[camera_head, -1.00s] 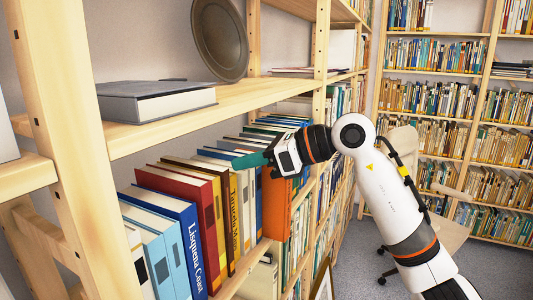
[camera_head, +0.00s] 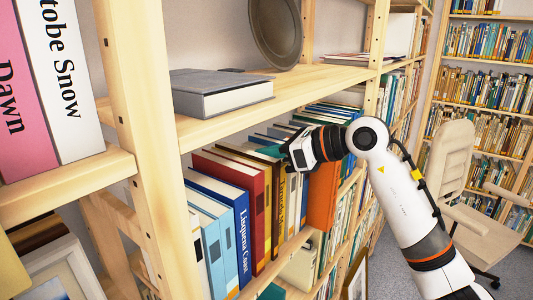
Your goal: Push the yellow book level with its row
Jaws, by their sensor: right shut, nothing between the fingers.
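The yellow book (camera_head: 281,212), with dark lettering on its spine, stands upright in the row on the middle shelf. A dark book is on its left and pale and blue books are on its right. The gripper hides part of the row there. I cannot tell whether the fingertips touch the book. My left gripper is not clearly in view.
An orange book (camera_head: 322,192) juts out right of the yellow one. A blue book (camera_head: 232,226) and red book (camera_head: 235,172) stand to the left. The shelf board above carries a grey book (camera_head: 222,94) and a round plate (camera_head: 276,32). A chair (camera_head: 452,158) stands at right.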

